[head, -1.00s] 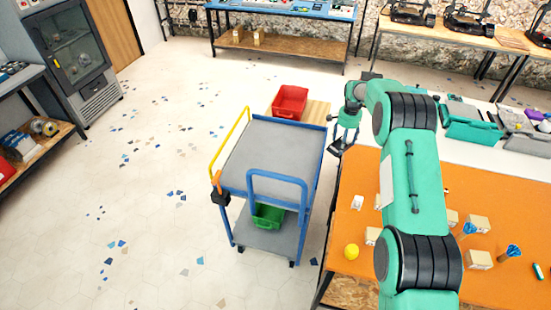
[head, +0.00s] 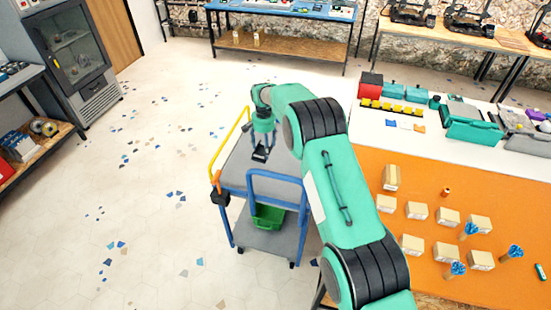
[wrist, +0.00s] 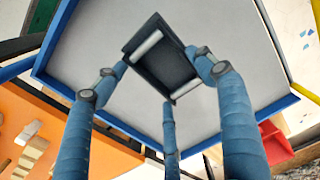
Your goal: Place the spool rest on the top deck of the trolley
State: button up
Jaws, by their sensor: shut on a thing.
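The spool rest (head: 260,154) is a small dark rectangular frame with two pale rollers, seen clearly in the wrist view (wrist: 175,62). My gripper (head: 264,145) has blue fingers shut on its sides, as the wrist view shows (wrist: 166,76). The spool rest is over the grey top deck (head: 236,172) of the blue-framed trolley (head: 230,190). In the wrist view the deck (wrist: 90,45) spreads around it on all sides, with nothing else visible on it. I cannot tell how large the gap is between spool rest and deck. My arm hides the deck's right part in the head view.
The trolley has a blue front rail (head: 277,174) and a yellow handle (head: 229,141) at left. A green bin (head: 268,217) sits on its lower shelf. A red bin (wrist: 275,140) lies beyond the deck. The orange table (head: 380,240) holds several blocks at right.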

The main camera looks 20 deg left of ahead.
aim_at(260, 154)
jog(key=shift+s+a, duration=0.3)
jog(key=shift+a, duration=0.2)
jog(key=shift+s+a, duration=0.3)
jog(key=shift+a, duration=0.2)
jog(key=shift+f, duration=3.1)
jog(key=shift+f, duration=0.15)
jog(key=shift+f+b, duration=0.35)
jog(key=shift+f, duration=1.4)
jog(key=o, duration=2)
jog(key=shift+f, duration=0.1)
jog(key=shift+c, duration=0.2)
notch_tip(260, 154, up, 12)
jog(key=shift+r+p, duration=0.1)
jog(key=shift+p, duration=0.25)
